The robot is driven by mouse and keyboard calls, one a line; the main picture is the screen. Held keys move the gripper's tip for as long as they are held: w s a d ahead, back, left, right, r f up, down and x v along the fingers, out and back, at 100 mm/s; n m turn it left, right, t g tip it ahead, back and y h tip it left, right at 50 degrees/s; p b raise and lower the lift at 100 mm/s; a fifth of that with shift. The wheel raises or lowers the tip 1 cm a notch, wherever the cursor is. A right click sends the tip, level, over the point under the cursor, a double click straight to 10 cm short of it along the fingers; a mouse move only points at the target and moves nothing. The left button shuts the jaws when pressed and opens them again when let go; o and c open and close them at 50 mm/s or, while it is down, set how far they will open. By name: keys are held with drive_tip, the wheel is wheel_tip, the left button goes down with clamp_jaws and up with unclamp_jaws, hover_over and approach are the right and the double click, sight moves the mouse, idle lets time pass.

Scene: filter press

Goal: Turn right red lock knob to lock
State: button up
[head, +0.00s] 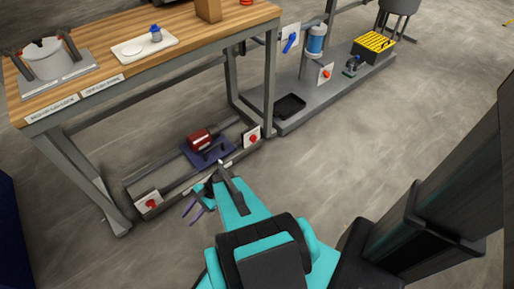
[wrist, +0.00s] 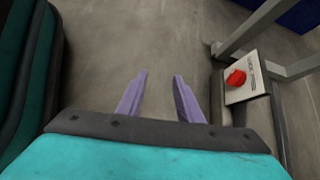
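The right red lock knob (head: 252,138) sits on a white plate low on the workbench frame in the head view. A second red knob (head: 151,203) on a white plate is at the left end of the same low frame. My gripper (head: 191,215) is open and empty, with its purple fingers pointing left, between the two knobs and apart from both. In the wrist view my gripper (wrist: 160,76) shows a clear gap over bare floor. A red knob (wrist: 236,77) on a white plate is to its right there, apparently the left one.
A dark red motor or pump (head: 201,138) sits on a blue base between the knobs. The wooden workbench (head: 200,38) is above, with metal legs. A grey skid (head: 345,90) with another red knob (head: 326,73) and a blue lever (head: 290,42) stands at upper right. Floor nearby is clear.

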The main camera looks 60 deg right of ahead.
drive_tip(key=w+d+f+m+t+b, duration=0.1)
drive_tip(key=d+m+t+b, duration=0.15)
drive_tip(key=d, duration=0.25)
drive_tip(key=w+d+f+m+t+h+b, duration=0.1)
drive_tip(key=w+d+f+m, duration=0.15)
drive_tip(key=d, duration=0.25)
drive_tip(key=w+d+f+m+t+b, duration=0.1)
drive_tip(key=d+m+t, duration=0.1)
drive_tip(key=d+m, duration=0.15)
drive_tip(key=m+t+h+b, duration=0.8)
drive_tip(key=m+h+b, duration=0.45)
drive_tip(key=m, duration=0.55)
approach(254, 139)
drive_tip(key=s+a+f+h+p, duration=0.1)
drive_tip(key=s+a+p, duration=0.1)
drive_tip(key=s, duration=0.4)
drive_tip(key=shift+a, duration=0.1)
drive_tip(key=shift+w+f, duration=0.1)
drive_tip(key=b+x, duration=0.4)
drive_tip(key=x, duration=0.9)
drive_tip(key=shift+w, duration=0.3)
drive_tip(key=shift+c, duration=0.5)
